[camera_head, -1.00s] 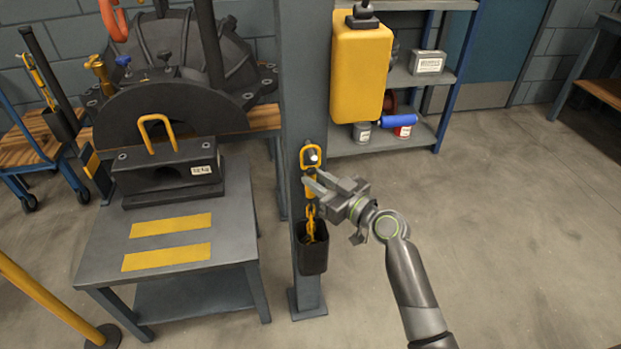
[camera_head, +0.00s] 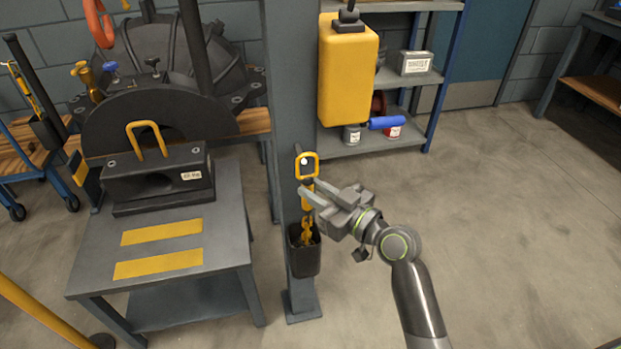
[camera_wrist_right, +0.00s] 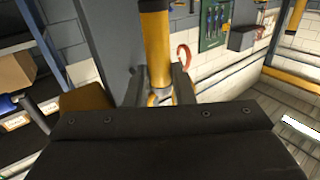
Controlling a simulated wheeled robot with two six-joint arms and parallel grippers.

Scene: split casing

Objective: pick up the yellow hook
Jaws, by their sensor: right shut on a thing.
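The yellow hook (camera_head: 308,188) hangs upright at the grey post, with a squarish yellow loop at its top around the light tip of a peg. I cannot tell whether the loop bears on the peg. Below it a yellow chain (camera_head: 307,232) runs down into a black holder (camera_head: 304,258) on the post. My right gripper (camera_head: 308,194) comes in from the right and is shut on the hook's body, below the loop. In the right wrist view the yellow body (camera_wrist_right: 156,50) stands between the two fingers (camera_wrist_right: 158,88). My left gripper is not in view.
The grey post (camera_head: 288,110) stands directly behind the hook. A yellow box (camera_head: 347,75) is fixed above right. A grey bench (camera_head: 222,225) with a dark block stands left. Shelves (camera_head: 415,78) stand behind right. The floor on the right is clear.

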